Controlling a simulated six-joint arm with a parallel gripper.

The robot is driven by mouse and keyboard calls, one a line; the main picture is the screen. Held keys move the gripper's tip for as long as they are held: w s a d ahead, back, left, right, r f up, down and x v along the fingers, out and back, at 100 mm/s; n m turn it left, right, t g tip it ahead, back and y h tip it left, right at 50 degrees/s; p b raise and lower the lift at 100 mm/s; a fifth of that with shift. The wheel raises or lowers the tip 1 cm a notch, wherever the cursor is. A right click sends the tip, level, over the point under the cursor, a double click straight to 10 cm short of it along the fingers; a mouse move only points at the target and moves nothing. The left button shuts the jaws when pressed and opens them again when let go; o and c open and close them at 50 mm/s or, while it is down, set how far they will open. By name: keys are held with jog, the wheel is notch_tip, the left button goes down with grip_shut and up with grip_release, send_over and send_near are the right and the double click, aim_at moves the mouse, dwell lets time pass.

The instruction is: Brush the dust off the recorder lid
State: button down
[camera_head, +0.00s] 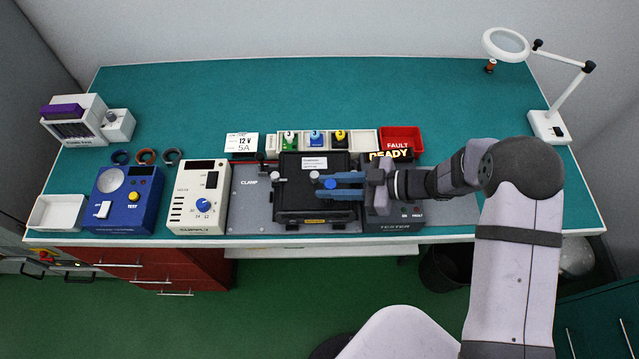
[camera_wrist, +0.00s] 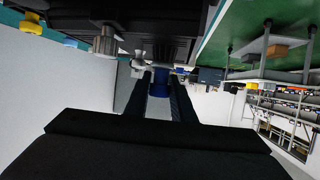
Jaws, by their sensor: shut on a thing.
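The recorder is a black case (camera_head: 290,200) with a white label on its lid (camera_head: 315,160). It sits on the grey plate marked CLAMP, in front of the row of coloured bins. My gripper (camera_head: 322,185) reaches over the lid from the right. In the wrist view its dark fingers (camera_wrist: 158,92) are closed around a blue cylindrical piece (camera_wrist: 160,82) with a pale part beyond it. I cannot tell for sure that this is the brush. Dust is too fine to make out in these views, and my gripper hides part of the lid.
The grey clamp plate (camera_head: 248,205) bears the case. A white supply unit (camera_head: 183,210) and a blue test box (camera_head: 115,210) stand to its left, a dark tester (camera_head: 390,223) to its right. A red FAULT bin (camera_head: 401,139) stands behind. The back of the green bench (camera_head: 300,90) is clear.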

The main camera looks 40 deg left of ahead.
jog(key=shift+r+p, duration=3.15)
jog(key=shift+r, duration=0.9)
jog(key=shift+w+d, duration=0.1)
